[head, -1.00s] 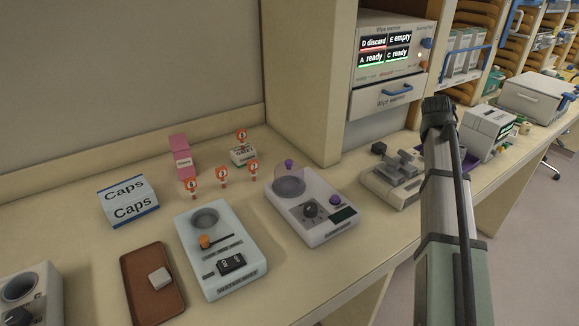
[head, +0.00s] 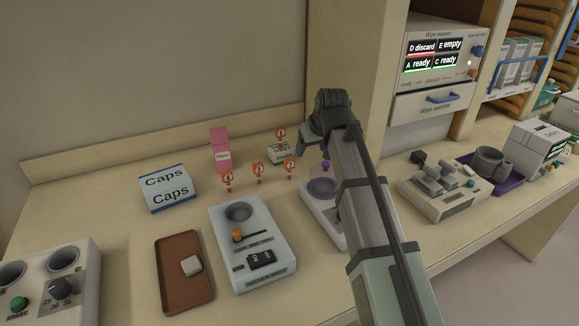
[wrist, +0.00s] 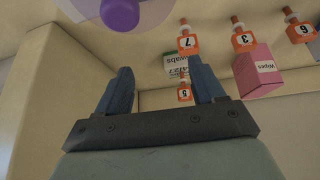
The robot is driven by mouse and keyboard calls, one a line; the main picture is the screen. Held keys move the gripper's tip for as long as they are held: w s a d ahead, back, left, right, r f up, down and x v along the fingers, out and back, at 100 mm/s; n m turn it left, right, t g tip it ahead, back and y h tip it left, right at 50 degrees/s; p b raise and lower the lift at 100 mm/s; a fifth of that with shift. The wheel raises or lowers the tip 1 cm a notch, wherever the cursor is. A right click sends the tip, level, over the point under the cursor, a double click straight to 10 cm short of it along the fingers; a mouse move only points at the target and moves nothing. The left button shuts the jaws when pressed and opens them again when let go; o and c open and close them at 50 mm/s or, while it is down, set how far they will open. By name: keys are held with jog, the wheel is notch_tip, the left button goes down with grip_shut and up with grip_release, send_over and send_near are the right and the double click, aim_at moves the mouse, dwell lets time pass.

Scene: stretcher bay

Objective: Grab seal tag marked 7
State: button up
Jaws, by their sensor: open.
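Seal tag 7 (wrist: 187,43) is a small orange tag with a white number panel, upside down in the wrist view. It lies just beyond the tip of my right-hand finger there. In the head view it matches the rightmost tag (head: 290,167) of the front row, where its number is too small to read. My gripper (wrist: 162,75) is open and empty, apart from the tag. In the head view my gripper (head: 312,142) is above and right of the tags, its fingers not clearly visible.
Similar tags 3 (wrist: 243,41), 6 (wrist: 302,30) and 5 (wrist: 184,94) are close by. A swabs box (head: 281,154), a pink wipes box (head: 220,150) and a device with a purple knob (wrist: 120,10) surround them. A shelf wall (head: 345,70) stands right.

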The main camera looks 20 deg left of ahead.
aim_at(288, 166)
jog(key=shift+n+g+y, duration=0.3)
jog(key=shift+n, duration=0.1)
jog(key=a+f, duration=0.2)
jog(key=w+a+f, duration=0.1)
jog(key=a+f, duration=0.1)
jog(key=f, duration=0.1)
jog(key=a+f, duration=0.2)
jog(key=shift+w+f, duration=0.15)
jog(key=shift+a+x, duration=0.2)
jog(key=shift+x, duration=1.15)
jog(key=shift+a+x, duration=0.2)
jog(key=shift+x, duration=1.15)
jog(key=shift+r, duration=0.25)
jog(key=c, duration=1)
